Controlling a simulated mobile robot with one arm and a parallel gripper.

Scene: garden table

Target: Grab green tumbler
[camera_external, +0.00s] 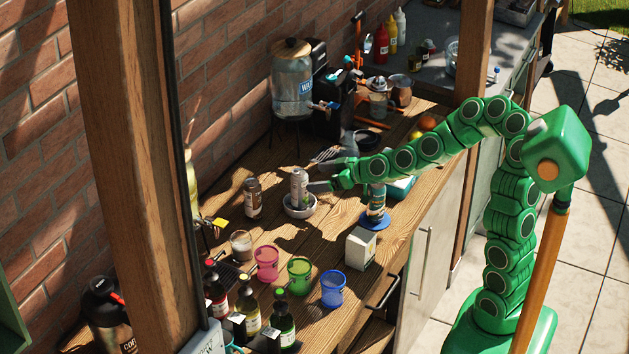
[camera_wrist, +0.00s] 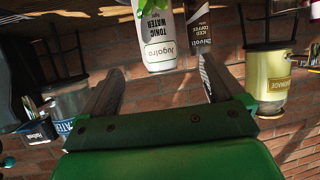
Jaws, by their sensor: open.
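The green tumbler (camera_external: 299,276) stands upright on the wooden table, between a pink tumbler (camera_external: 266,263) and a blue tumbler (camera_external: 333,289). My gripper (camera_external: 316,172) is above the table, farther back than the green tumbler, and close to a pale can (camera_external: 299,188) in a small white bowl. In the wrist view my gripper (camera_wrist: 160,85) has its two fingers spread wide, with a tonic water can (camera_wrist: 156,38) beyond them and nothing held. I do not see the green tumbler in the wrist view.
A glass (camera_external: 241,245), several bottles (camera_external: 248,305) and a white box (camera_external: 360,248) stand around the tumblers. A teal can on a blue base (camera_external: 375,205) is below my arm. A water dispenser (camera_external: 291,85) stands behind.

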